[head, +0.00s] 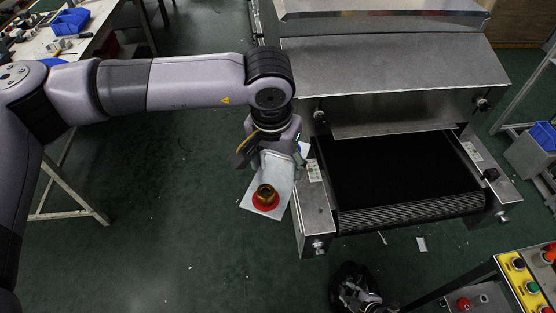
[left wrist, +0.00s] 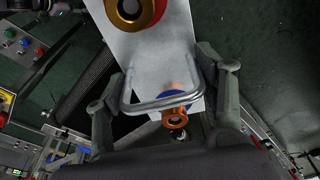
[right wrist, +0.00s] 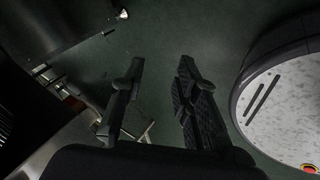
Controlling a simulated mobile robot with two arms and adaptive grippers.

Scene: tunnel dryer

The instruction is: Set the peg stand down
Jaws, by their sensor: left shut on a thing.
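The peg stand (head: 283,180) is a pale metal plate with a bent wire handle. It carries a gold peg with a red ring (head: 265,198) at its near end. In the left wrist view the plate (left wrist: 160,48) also shows a blue ring with an orange part beyond the handle (left wrist: 160,104). My left gripper (head: 270,150) is shut on the handle and holds the stand, tilted in the picture, beside the dryer's left rail. Part of the stand is hidden under the gripper. My right gripper (right wrist: 158,72) is open and empty; its dark shape (head: 355,288) is low in the head view.
The tunnel dryer (head: 395,75) with its black belt (head: 395,175) stands to the right of the stand. Its left side rail (head: 313,215) is close by. A control panel (head: 528,275) is at lower right. A cluttered table (head: 60,45) is at upper left.

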